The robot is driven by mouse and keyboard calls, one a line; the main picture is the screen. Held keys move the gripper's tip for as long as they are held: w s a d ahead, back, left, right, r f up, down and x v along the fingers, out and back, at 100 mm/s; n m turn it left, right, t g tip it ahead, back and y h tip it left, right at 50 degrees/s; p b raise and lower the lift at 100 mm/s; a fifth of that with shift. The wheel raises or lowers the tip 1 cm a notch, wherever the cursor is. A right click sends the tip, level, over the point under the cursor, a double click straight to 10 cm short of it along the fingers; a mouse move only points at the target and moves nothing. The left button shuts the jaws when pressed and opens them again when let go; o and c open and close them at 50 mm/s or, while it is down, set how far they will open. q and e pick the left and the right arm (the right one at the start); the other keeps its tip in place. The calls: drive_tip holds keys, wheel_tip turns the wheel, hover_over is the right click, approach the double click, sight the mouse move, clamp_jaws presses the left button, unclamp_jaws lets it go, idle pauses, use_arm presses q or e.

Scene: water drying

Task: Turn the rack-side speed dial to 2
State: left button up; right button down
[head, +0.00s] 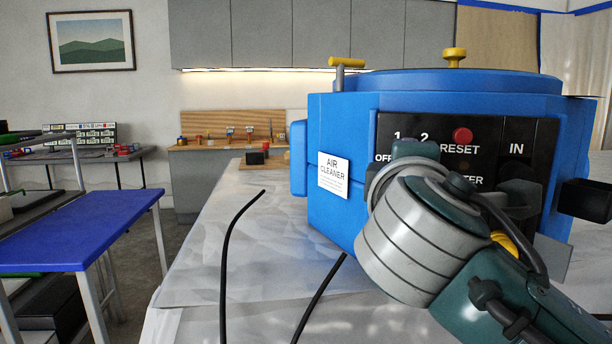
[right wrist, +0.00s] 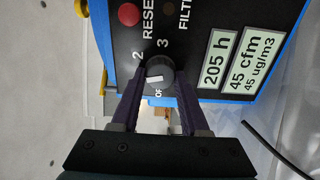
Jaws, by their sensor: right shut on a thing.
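The speed dial (right wrist: 160,72) is a round dark knob with a white pointer line, on the black control panel (right wrist: 201,38) of the blue air cleaner (head: 335,210). In the right wrist view the marks 2, 3 and part of OFF show around it; the 1 is hidden there. The pointer aims toward the panel's top, seemingly between 1 and 2. My right gripper (right wrist: 156,80) is shut on the dial, one purple finger on each side. In the head view my right wrist and arm hide the dial. My left gripper is not in view.
A red reset button (head: 463,135) sits beside the dial marks. The cleaner stands on a table with a pale plastic sheet (head: 240,250). Black cables (head: 225,260) rise at the table's front. A blue-topped table (head: 80,230) stands at the left, with floor between them.

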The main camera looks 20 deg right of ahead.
drive_tip(key=shift+r+m+b, duration=0.1)
drive_tip(key=shift+m+b, duration=2.45)
drive_tip(key=shift+m, duration=1.65)
drive_tip(key=shift+c, duration=2)
unclamp_jaws()
drive_tip(key=shift+r, duration=0.1)
